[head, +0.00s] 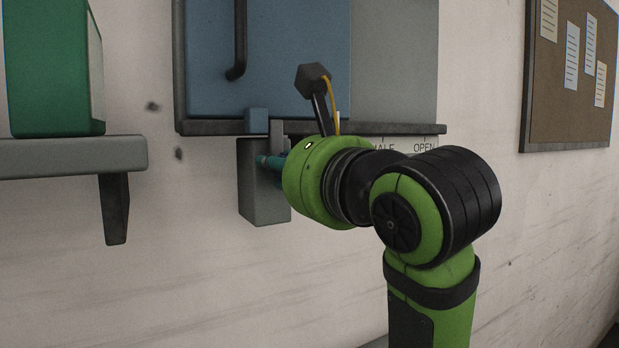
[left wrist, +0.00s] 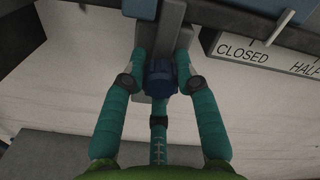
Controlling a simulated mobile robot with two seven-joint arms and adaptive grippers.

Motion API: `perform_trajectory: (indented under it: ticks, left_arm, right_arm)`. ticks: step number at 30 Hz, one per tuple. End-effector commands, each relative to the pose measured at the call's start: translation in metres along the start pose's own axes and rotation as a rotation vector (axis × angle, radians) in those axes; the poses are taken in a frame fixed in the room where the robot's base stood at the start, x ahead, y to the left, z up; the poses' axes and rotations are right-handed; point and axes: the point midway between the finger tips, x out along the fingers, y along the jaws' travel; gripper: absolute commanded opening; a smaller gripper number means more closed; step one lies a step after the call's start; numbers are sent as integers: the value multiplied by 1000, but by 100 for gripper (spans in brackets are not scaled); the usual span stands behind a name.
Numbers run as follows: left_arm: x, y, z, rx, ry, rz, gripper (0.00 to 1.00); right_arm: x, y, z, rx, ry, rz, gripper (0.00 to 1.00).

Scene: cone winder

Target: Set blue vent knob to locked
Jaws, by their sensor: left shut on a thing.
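The blue vent knob (left wrist: 160,80) is a dark blue round piece in front of a grey bracket in the left wrist view. My left gripper (left wrist: 161,68) has its teal fingers on both sides of the knob, shut on it. In the head view my left gripper (head: 270,163) reaches the grey box (head: 262,206) under the cabinet; my green wrist hides most of the fingers and the knob. A scale (left wrist: 267,52) right of the knob reads CLOSED and HALF. In the head view the scale (head: 424,146) shows HALF, partly covered, and OPEN. I see no locked label.
A blue-grey cabinet (head: 295,60) with a dark ledge (head: 210,127) is above the grey box. A small blue block (head: 256,121) sits at that ledge. A shelf (head: 70,157) with a green container (head: 50,70) is at left. A notice board (head: 570,120) hangs at right.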

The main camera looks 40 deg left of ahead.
Motion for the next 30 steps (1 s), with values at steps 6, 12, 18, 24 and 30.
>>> perform_trajectory:
  ticks: [6, 12, 18, 24, 30]
  left_arm:
    - [7, -3, 7, 2, -3, -11, 0]
    - [6, -4, 8, 2, -6, -16, 34]
    - [6, -3, 7, 1, -4, -12, 54]
    - [5, -3, 6, 1, -2, -9, 54]
    - [-19, -3, 6, 2, 0, -12, 54]
  right_arm:
    - [-4, 14, 2, 0, -3, 18, 0]
    - [-3, -5, -2, 7, 2, -6, 0]
    - [-3, -12, -4, 6, 4, -16, 0]
    - [-3, 0, -3, 2, 3, 0, 0]
    - [-3, -2, -2, 3, 2, -2, 0]
